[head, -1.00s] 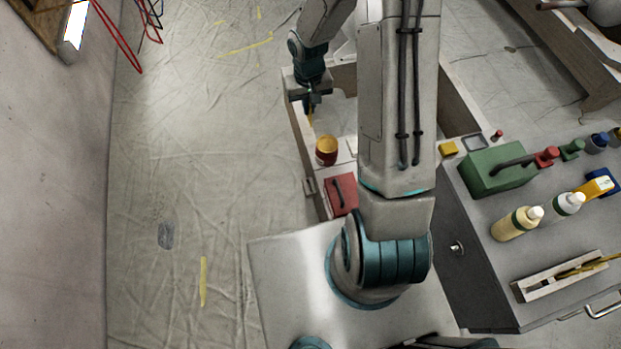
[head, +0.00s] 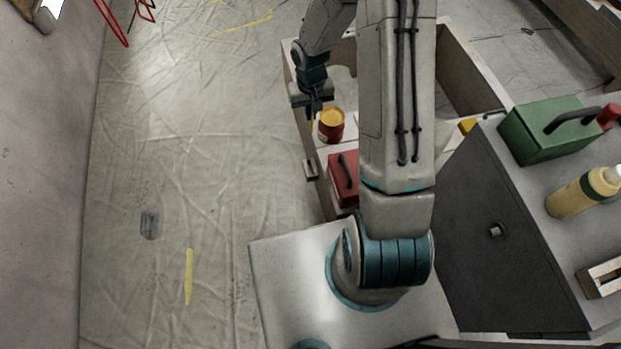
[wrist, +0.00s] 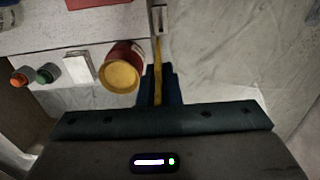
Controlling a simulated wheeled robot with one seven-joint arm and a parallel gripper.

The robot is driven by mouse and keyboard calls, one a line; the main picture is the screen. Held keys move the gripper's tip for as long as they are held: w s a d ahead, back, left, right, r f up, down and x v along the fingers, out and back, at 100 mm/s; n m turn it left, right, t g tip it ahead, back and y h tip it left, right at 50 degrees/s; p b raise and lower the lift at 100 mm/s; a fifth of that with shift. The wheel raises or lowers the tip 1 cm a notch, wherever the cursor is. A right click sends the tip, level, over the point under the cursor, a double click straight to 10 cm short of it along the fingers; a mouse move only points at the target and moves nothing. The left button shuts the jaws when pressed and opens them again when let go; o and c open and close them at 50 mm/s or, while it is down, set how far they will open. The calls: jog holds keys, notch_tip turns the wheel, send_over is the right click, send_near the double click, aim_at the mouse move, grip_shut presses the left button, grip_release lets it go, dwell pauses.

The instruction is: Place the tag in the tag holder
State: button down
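My gripper (head: 312,112) is shut on a thin yellow tag (wrist: 158,62), seen nearly edge-on between the dark blue fingers in the wrist view. The tag shows as a small yellow sliver below the fingers in the head view. A small pale bracket on the outer side of the workbench (head: 311,169) looks like the tag holder; it also shows at the top of the wrist view (wrist: 160,18). The gripper and tag are apart from it, at the bench's left edge, beside a red can with a yellow top (head: 331,125).
A red toolbox (head: 343,178) sits on the bench near the bracket. A dark cabinet (head: 480,235) stands to my right, with a green toolbox (head: 550,128) and a bottle (head: 584,192) on top.

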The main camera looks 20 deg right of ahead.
notch_tip(320, 180, down, 28)
jog(key=b, duration=1.4)
jog(key=shift+w+f+b, duration=0.1)
jog(key=shift+b, duration=0.3)
jog(key=shift+f, duration=0.2)
jog(key=c, duration=1.9)
grip_release()
jog(key=shift+r, duration=0.1)
jog(key=s+d+r+h+p, duration=0.1)
jog(key=s+r+p, duration=0.25)
jog(key=r, duration=1.15)
jog(key=s+r+p, duration=0.2)
jog(key=s+r, duration=0.2)
jog(key=r, duration=1.1)
jog(key=shift+t+y, duration=0.5)
jog(key=shift+t, duration=0.1)
jog(key=s+r, duration=0.3)
jog(key=s, duration=0.1)
jog(key=s+a+r, duration=0.1)
jog(key=s+r, duration=0.2)
jog(key=s, duration=0.1)
jog(key=s+r, duration=0.4)
jog(key=s, duration=0.1)
jog(key=shift+a, duration=0.2)
